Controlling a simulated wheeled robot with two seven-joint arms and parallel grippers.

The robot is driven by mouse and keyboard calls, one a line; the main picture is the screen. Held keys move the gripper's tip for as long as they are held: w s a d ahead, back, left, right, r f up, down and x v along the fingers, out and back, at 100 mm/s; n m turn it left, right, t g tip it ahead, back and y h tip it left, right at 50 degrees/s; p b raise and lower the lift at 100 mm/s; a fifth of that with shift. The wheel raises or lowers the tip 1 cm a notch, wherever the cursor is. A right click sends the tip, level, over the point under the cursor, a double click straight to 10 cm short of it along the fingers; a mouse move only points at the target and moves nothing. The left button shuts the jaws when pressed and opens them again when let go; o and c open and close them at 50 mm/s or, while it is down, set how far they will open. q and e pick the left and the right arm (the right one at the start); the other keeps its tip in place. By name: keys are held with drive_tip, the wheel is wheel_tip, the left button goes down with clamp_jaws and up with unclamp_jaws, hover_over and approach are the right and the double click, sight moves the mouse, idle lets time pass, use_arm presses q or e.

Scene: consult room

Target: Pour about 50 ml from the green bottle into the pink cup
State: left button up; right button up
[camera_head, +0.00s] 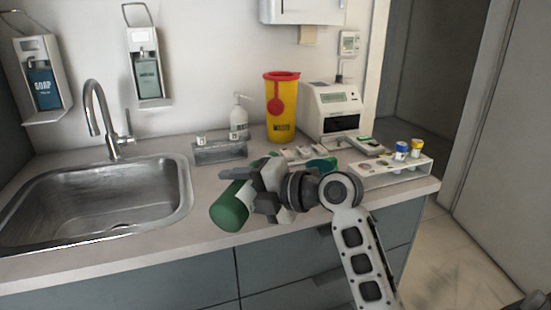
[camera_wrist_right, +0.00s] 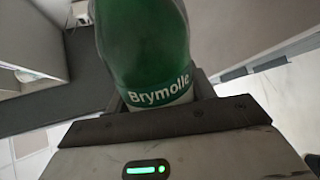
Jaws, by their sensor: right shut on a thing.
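The green bottle (camera_head: 229,208) is in my right gripper (camera_head: 262,192), tilted well over, with one rounded green end toward the lower left in the head view. The gripper hides its middle. I see no pink cup in either view; the arm and gripper cover part of the counter. My left gripper is not in view.
A steel sink (camera_head: 100,205) with a tap (camera_head: 98,110) is at the left. A yellow sharps bin (camera_head: 282,112), a white device (camera_head: 331,108), a pump bottle (camera_head: 239,118) and a tray (camera_head: 385,173) with capped containers stand on the counter (camera_head: 170,235). Small items lie behind the gripper.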

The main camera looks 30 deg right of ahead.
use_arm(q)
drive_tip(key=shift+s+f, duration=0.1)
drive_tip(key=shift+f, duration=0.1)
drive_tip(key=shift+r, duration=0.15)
use_arm(e)
drive_tip(key=shift+a+r+m, duration=0.15)
drive_tip(key=shift+m, duration=0.25)
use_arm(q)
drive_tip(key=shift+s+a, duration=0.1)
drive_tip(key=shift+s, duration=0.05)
use_arm(e)
drive_tip(key=shift+r, duration=0.15)
use_arm(q)
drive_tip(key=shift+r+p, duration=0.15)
drive_tip(key=shift+p, duration=0.35)
use_arm(e)
drive_tip(key=shift+r+m+g+y, duration=0.3)
use_arm(q)
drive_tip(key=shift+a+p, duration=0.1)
drive_tip(key=shift+p, duration=0.2)
use_arm(e)
drive_tip(key=shift+r+m, duration=0.3)
idle(0.5)
drive_tip(key=shift+s, duration=0.1)
